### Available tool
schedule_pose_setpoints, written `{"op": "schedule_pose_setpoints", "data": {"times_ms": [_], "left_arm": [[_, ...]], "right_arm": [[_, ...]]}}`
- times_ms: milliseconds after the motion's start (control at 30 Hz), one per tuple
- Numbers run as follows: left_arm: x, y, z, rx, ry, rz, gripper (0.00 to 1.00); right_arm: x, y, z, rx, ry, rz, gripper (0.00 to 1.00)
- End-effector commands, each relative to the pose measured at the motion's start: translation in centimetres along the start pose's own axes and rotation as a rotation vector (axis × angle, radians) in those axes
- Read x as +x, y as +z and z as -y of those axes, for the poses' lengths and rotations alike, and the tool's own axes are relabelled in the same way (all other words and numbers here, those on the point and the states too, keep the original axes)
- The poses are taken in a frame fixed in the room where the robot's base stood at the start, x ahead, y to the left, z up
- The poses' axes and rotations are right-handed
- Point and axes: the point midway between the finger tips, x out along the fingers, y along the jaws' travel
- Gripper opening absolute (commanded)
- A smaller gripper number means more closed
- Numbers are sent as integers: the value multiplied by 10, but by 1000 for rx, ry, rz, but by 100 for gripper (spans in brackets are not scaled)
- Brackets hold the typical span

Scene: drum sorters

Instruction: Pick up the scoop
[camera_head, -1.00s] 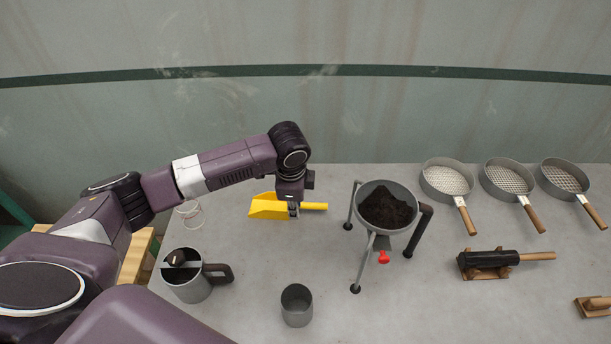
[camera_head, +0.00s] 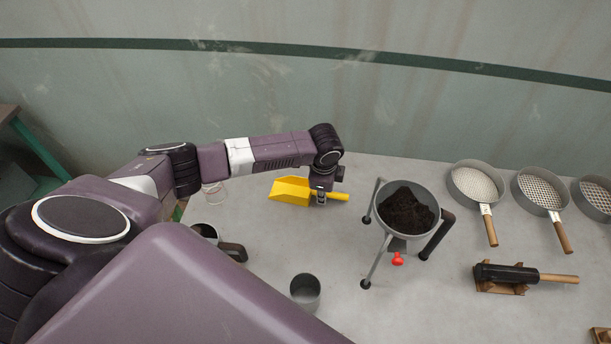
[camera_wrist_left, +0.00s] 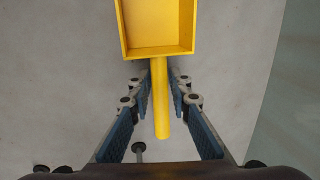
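The yellow scoop (camera_head: 292,190) lies on the grey table, with its handle pointing right in the head view. My left gripper (camera_head: 320,200) is over the handle, close to the scoop's pan. In the left wrist view, the scoop (camera_wrist_left: 158,28) is at the top and its handle runs down between the two fingers of my left gripper (camera_wrist_left: 162,80). The fingers straddle the handle, with a narrow gap visible on each side. My right gripper is not in view.
A pot of dark soil (camera_head: 408,208) on a legged stand is right of the scoop. A grey cup (camera_head: 305,292) is in front. A dark-handled can (camera_head: 232,250) is partly hidden by my arm. Sieves (camera_head: 476,183) and a black wooden-handled tool (camera_head: 508,274) lie to the right.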

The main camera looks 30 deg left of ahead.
Motion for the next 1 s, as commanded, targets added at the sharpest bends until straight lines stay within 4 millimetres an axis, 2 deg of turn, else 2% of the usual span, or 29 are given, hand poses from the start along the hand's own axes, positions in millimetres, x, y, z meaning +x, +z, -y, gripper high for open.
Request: {"op": "schedule_pose_setpoints", "data": {"times_ms": [167,333,767,1000], "left_arm": [[0,0,0,1,0,-1,18],[0,0,0,0,0,-1,1],[-2,0,1,0,-1,-2,0],[-22,-1,6,0,-4,-5,0]], "right_arm": [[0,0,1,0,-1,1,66],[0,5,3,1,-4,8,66],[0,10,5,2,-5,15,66],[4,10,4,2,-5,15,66]]}}
